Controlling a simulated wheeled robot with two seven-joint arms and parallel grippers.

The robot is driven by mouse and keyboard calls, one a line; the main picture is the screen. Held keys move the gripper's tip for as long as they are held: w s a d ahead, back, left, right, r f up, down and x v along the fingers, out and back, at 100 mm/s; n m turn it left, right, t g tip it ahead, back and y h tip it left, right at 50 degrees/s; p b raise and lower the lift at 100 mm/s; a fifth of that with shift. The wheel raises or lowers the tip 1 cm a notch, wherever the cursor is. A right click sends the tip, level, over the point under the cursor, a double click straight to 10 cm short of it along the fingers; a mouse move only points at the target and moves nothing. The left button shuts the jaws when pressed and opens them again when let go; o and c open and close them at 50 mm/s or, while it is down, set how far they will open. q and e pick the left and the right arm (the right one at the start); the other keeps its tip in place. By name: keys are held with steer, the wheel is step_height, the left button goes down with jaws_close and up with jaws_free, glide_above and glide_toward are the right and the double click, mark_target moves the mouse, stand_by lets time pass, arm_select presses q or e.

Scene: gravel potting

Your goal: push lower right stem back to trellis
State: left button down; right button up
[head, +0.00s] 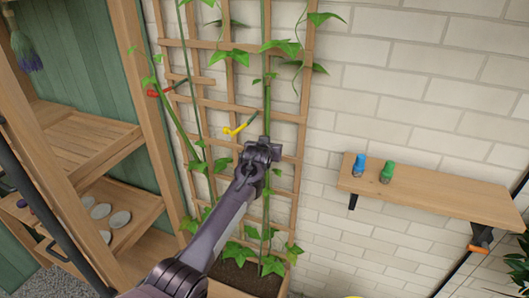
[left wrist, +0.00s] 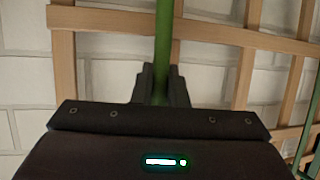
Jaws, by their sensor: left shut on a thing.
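The wooden trellis (head: 306,98) stands against a white brick wall, rising from a planter, with several green stems. The lower right stem (head: 267,101) runs up the right part of the trellis. Whether the stem touches the slat I cannot tell. My right gripper is not in view.
A wall shelf (head: 440,192) at right holds a blue item (head: 359,163) and a green item (head: 387,172). A wooden rack (head: 150,95) stands at left. The planter (head: 225,291) is below.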

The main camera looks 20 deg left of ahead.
arm_select(q)
steer(key=shift+r, duration=0.15)
steer(key=c, duration=1.9)
jaws_free()
steer(key=o, duration=0.5)
steer(key=shift+w, duration=0.2)
steer(key=shift+c, duration=0.2)
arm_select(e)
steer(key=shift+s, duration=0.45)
arm_select(q)
steer(key=b+v, duration=0.1)
steer(key=v, duration=0.6)
steer(key=shift+s, duration=0.3)
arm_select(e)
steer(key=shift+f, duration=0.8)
